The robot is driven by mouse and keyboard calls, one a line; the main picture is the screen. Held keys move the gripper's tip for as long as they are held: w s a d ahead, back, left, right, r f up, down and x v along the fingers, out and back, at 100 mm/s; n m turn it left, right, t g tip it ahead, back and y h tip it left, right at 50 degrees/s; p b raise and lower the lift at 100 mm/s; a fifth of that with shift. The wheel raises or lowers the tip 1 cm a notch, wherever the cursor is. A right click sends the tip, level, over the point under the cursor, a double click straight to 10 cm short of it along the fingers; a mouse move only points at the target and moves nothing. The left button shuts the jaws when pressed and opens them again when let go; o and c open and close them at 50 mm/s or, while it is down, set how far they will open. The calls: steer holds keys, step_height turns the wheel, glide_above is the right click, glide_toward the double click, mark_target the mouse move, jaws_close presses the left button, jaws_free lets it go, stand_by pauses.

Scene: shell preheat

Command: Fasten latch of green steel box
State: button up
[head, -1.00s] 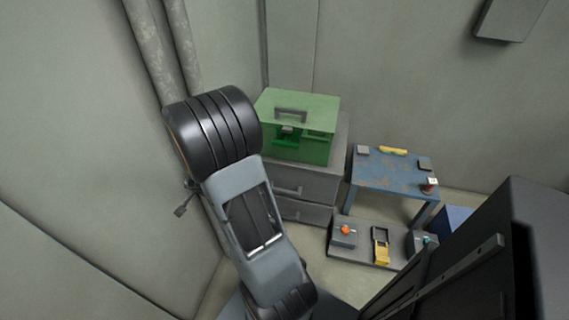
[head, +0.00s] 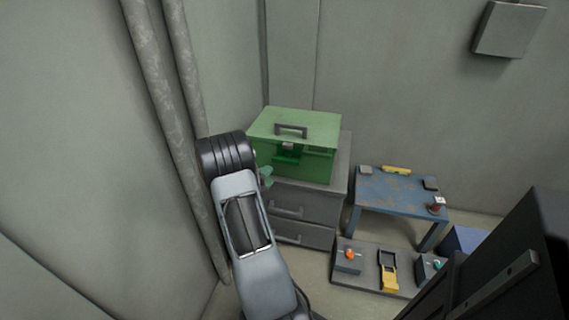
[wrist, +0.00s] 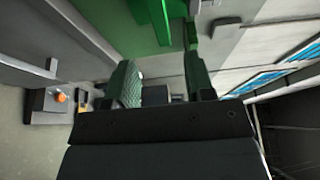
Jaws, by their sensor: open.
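The green steel box (head: 258,143) stands on the grey drawer cabinet, with a dark handle (head: 291,129) on its lid. The lid looks down, though a dark gap shows along the upper front. The latch (head: 288,146) looks like a small grey piece at the middle of the front, above a green ledge (head: 285,160). My gripper (head: 266,176) shows as a small green part at the box's lower left front, mostly hidden by my arm. In the wrist view its green fingers (wrist: 160,84) are apart with nothing clearly between them, and part of the green box (wrist: 128,28) is beyond them.
The grey cabinet (head: 305,206) has drawer handles facing out. A blue worn table (head: 400,187) with small items stands to the right. A low grey platform (head: 370,272) holds an orange-knobbed unit (head: 349,257) and a yellow tool (head: 388,270). Pipes (head: 165,110) run down the left wall.

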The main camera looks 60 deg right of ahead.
mark_target(284, 162)
steer(key=d, duration=0.7)
steer(key=s+d+b, duration=0.1)
steer(key=d, duration=0.2)
steer(key=shift+d, duration=0.25)
jaws_close()
